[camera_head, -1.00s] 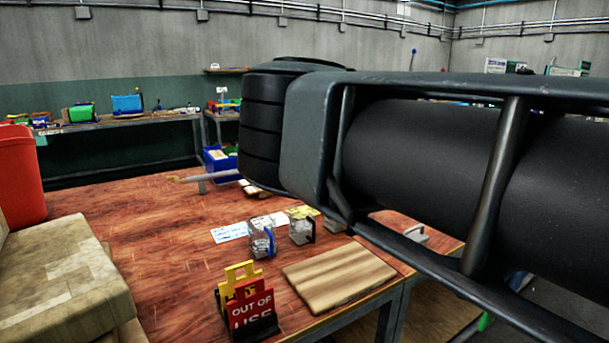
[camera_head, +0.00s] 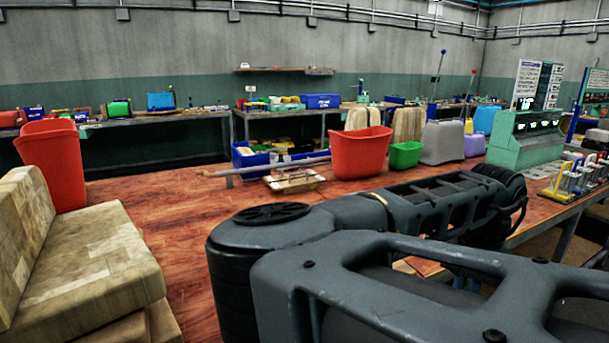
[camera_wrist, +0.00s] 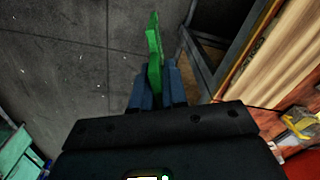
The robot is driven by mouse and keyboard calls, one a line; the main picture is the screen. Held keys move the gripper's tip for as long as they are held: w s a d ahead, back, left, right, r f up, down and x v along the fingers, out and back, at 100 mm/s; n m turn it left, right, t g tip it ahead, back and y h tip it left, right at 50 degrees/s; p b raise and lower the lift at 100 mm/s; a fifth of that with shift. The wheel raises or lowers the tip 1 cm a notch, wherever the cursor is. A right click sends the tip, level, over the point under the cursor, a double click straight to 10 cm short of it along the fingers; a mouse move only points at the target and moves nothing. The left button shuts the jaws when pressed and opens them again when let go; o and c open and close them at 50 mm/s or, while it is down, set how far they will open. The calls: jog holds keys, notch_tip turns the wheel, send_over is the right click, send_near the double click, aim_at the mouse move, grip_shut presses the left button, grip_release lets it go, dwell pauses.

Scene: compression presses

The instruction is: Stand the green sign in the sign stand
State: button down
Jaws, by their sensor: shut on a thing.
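The green sign (camera_wrist: 154,50) shows in the wrist view, seen nearly edge-on. My gripper (camera_wrist: 157,88) is shut on it, with blue fingers on both sides of its lower end. The sign is held over the grey floor, beside the table edge. In the head view my arm fills the lower right, and the gripper and sign cannot be made out. The sign stand is hidden behind my arm in the head view. A yellow piece (camera_wrist: 300,124) with red below it shows at the wrist view's right edge; I cannot tell whether it belongs to the stand.
A striped wooden board (camera_wrist: 272,52) lies near the table edge. On the red-brown table (camera_head: 160,195) stand red bins (camera_head: 360,152), a green bin (camera_head: 405,155) and a green machine (camera_head: 525,138). Stacked beige blocks (camera_head: 85,260) are at left. The table's middle left is clear.

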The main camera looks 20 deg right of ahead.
jog(key=w+a+f+n, duration=0.3)
jog(key=a+f, duration=0.3)
jog(key=w+a+f+n, duration=0.3)
jog(key=a+f+n, duration=0.1)
jog(key=a+f, duration=0.25)
jog(key=s+a+f+n, duration=0.3)
jog(key=a+f+n, duration=0.2)
jog(key=a+f, duration=0.5)
jog(key=shift+s+f+n, duration=0.35)
jog(key=shift+f+n, duration=0.05)
jog(key=shift+f, duration=0.05)
